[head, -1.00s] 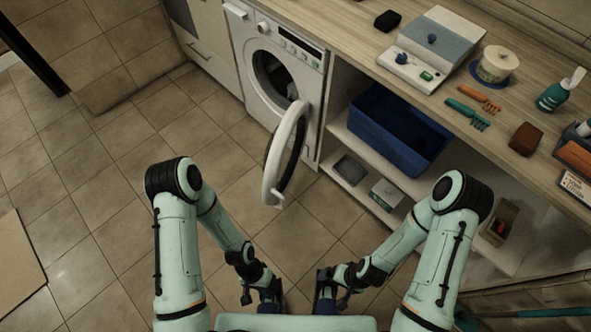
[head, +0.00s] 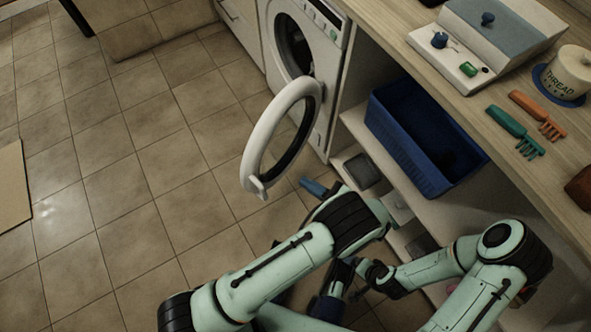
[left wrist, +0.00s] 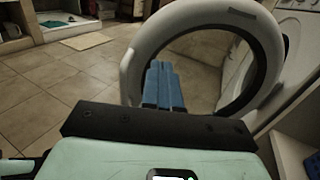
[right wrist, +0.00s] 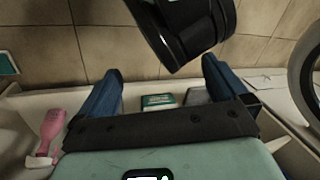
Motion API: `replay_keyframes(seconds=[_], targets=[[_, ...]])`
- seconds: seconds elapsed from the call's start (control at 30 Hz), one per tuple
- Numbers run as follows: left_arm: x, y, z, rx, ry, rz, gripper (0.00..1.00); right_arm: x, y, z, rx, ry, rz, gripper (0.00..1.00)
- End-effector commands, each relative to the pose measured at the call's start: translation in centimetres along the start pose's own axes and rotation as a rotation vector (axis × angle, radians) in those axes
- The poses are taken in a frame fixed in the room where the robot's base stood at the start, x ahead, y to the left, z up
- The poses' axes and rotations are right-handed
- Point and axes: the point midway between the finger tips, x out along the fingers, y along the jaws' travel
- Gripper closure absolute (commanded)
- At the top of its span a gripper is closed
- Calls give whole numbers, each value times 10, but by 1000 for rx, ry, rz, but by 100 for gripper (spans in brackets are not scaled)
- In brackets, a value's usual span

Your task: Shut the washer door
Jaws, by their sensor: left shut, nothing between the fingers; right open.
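The white washer (head: 320,85) stands at the top of the head view, its dark drum opening uncovered. Its round door (head: 258,135), a white ring with dark glass, stands wide open. My left gripper (head: 313,187) is shut and empty, its blue fingertips just right of the door's lower edge. In the left wrist view the blue fingers (left wrist: 163,85) point up in front of the door ring (left wrist: 268,50); contact cannot be told. My right gripper (head: 332,300) is low in the head view, partly hidden. In the right wrist view it is open (right wrist: 162,75).
A blue basket (head: 415,150) sits on the shelf under the wooden counter (head: 450,100), right of the washer. A pink-handled brush (right wrist: 50,128) shows in the right wrist view. Open tiled floor (head: 110,200) lies left of the door.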

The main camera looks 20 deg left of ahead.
Motion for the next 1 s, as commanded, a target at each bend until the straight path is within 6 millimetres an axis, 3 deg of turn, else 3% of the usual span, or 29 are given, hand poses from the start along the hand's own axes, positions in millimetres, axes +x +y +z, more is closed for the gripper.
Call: replay_keyframes(seconds=[0.4,0.6,0.8,1.0], targets=[[85,2,-1,2,4,9,100,4,1,-5,1,15,1,0],[117,2,-2,3,5,8,100,8,3,-11,3,30,2,0],[132,2,-2,2,6,5,100,9,4,-14,3,40,3,0],[134,2,-1,2,6,5,100,9,4,-14,3,41,3,0]])
